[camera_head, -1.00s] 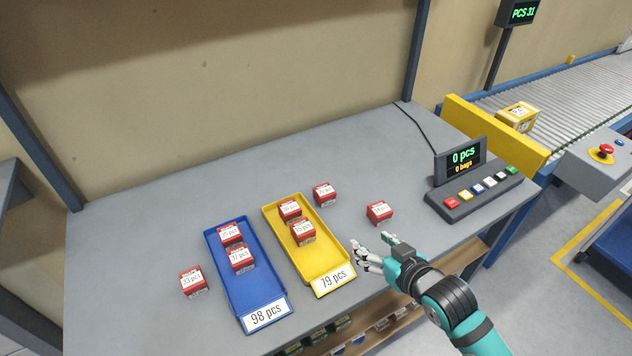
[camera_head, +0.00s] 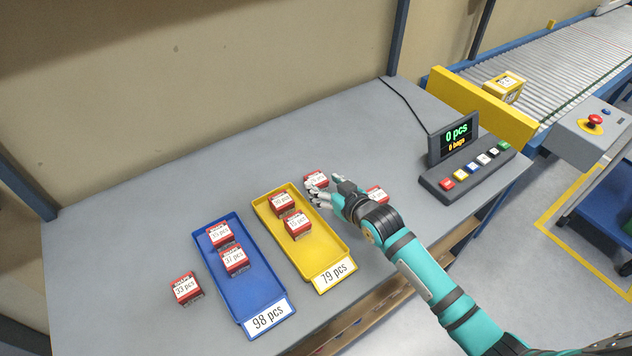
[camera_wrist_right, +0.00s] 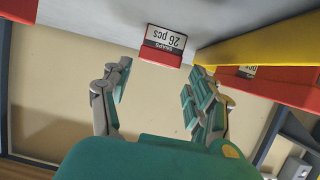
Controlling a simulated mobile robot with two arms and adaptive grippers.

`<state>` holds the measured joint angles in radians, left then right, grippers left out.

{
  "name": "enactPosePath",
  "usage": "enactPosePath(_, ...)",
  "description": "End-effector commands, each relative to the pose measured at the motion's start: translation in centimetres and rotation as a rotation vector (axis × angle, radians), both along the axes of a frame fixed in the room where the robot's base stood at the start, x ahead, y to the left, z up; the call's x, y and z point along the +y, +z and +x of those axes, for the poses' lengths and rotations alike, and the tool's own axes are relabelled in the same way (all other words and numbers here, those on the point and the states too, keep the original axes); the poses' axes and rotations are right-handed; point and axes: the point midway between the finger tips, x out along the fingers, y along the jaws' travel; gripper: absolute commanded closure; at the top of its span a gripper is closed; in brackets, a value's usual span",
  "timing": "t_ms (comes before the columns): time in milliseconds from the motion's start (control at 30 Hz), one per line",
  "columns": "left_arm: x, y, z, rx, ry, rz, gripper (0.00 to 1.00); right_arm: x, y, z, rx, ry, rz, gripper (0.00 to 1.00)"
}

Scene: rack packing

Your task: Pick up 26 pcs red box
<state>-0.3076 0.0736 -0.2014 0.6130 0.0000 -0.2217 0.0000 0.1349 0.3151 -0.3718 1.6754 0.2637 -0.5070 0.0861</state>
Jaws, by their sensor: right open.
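The red box labelled 26 pcs (camera_wrist_right: 163,45) shows upside down in the right wrist view, ahead of and between my open fingers. In the head view it is the red box (camera_head: 316,179) behind the yellow tray's right side, partly covered by my fingers. My right gripper (camera_head: 322,194) is open and close to this box; it also shows in the wrist view (camera_wrist_right: 155,90) with nothing between its fingers. My left gripper is not in view.
A yellow tray (camera_head: 322,245) marked 79 pcs and a blue tray (camera_head: 243,285) marked 98 pcs each hold two red boxes. Another red box (camera_head: 377,195) is partly behind my right arm; one (camera_head: 185,288) stands left of the blue tray. A button panel (camera_head: 467,172) is at right.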

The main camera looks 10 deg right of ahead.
Motion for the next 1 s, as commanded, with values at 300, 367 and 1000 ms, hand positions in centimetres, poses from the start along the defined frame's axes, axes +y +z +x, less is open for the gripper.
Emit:
enactPosePath(300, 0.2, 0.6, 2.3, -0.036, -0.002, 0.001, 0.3, 0.7, -0.8, 2.5, -0.001, -0.001, 0.001, 0.4)
enactPosePath(367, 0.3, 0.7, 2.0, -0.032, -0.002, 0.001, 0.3, 0.8, -1.2, 3.3, 0.0, -0.001, 0.0, 0.4)
enactPosePath(1000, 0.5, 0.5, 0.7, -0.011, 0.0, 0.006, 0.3, 1.5, -2.2, 5.2, 0.0, 0.0, 0.0, 0.63)
